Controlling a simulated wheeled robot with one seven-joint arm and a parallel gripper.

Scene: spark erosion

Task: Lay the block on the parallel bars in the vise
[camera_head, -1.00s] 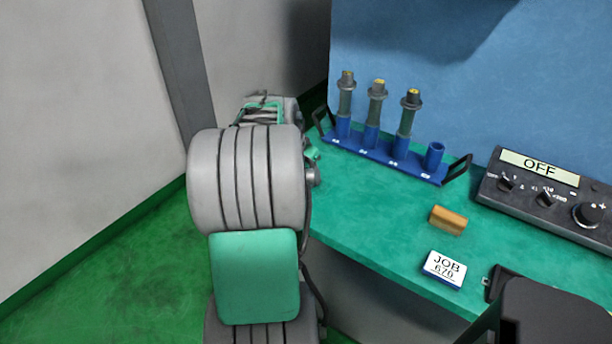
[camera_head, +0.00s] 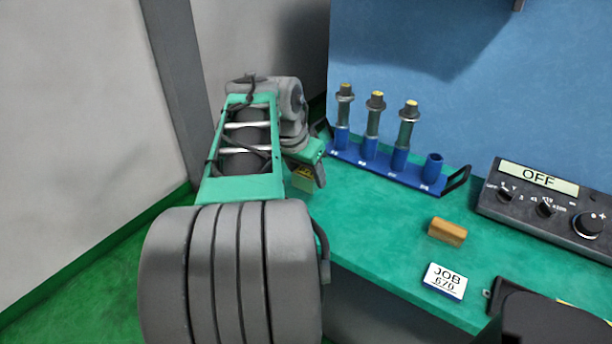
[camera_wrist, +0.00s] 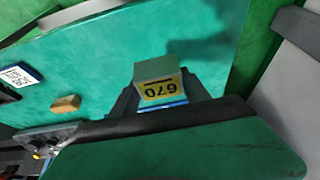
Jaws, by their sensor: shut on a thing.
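The block (camera_wrist: 154,69) is greenish with a yellow label reading 670, seen upside down in the wrist view. My gripper (camera_wrist: 160,90) is shut on it, with a dark finger on either side. In the head view the block (camera_head: 304,180) shows in part, its yellow label below my gripper (camera_head: 313,170). It is near the left end of the green bench, apparently held above the surface. I cannot make out the vise or the parallel bars in either view.
A blue rack (camera_head: 385,168) with several sockets, three filled with tool holders, stands at the back. A wooden piece (camera_head: 447,231), a JOB 670 card (camera_head: 444,281) and a control box (camera_head: 545,203) reading OFF are to the right. A dark object (camera_head: 550,320) is at lower right.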

